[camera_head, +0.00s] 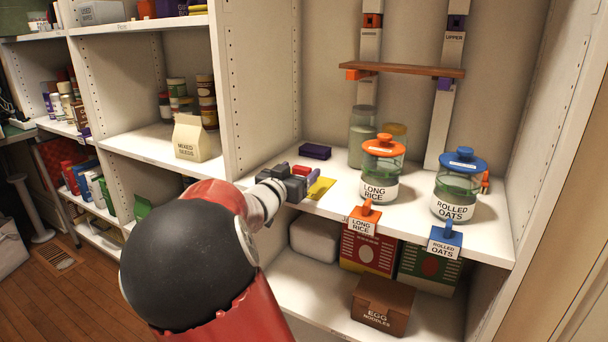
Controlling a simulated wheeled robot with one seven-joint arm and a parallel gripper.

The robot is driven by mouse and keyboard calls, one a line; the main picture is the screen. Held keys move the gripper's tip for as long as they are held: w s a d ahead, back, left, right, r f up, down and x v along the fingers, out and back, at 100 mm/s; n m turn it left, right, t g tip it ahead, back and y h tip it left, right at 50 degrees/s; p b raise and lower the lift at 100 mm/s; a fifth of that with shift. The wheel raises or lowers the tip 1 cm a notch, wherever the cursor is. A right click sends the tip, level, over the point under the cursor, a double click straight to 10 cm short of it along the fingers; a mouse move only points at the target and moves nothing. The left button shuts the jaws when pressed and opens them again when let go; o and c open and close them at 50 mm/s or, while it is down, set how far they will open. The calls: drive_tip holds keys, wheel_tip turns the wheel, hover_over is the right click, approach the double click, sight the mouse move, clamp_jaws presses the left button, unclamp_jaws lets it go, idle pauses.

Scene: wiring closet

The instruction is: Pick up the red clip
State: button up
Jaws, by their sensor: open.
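A small red piece, which looks like the red clip (302,170), lies on the white shelf at the left of the right-hand bay. My gripper (298,178) reaches over the same shelf from the left, its dark grey fingers open. The red piece shows right at the fingertips, partly hidden by them. I cannot tell whether it is between the fingers or just beyond them.
A yellow flat piece (321,187) lies just right of the fingertips, and a purple block (315,151) lies behind. The long rice jar (381,170) and rolled oats jar (457,187) stand to the right. An upright divider (256,90) rises behind my gripper.

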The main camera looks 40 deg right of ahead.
sight(300, 169)
drive_tip(key=x, duration=0.3)
drive_tip(key=f+b+x, duration=0.1)
drive_tip(key=x, duration=0.1)
drive_tip(key=shift+w+d, duration=0.1)
drive_tip(key=shift+w, duration=0.3)
drive_tip(key=c, duration=1.1)
drive_tip(key=shift+o, duration=0.2)
drive_tip(key=shift+r, duration=0.15)
drive_tip(key=shift+s+r, duration=0.1)
drive_tip(key=shift+r, duration=0.05)
drive_tip(key=r+p, duration=0.1)
drive_tip(key=r, duration=0.2)
drive_tip(key=a+r+p, duration=0.1)
drive_tip(key=r+p, duration=0.1)
drive_tip(key=r, duration=0.1)
drive_tip(key=shift+s+a+r, duration=0.15)
drive_tip(key=shift+a+r, duration=0.1)
drive_tip(key=shift+r, duration=0.1)
drive_tip(key=p+v, duration=0.2)
drive_tip(key=v, duration=1.6)
drive_tip(key=shift+a, duration=0.3)
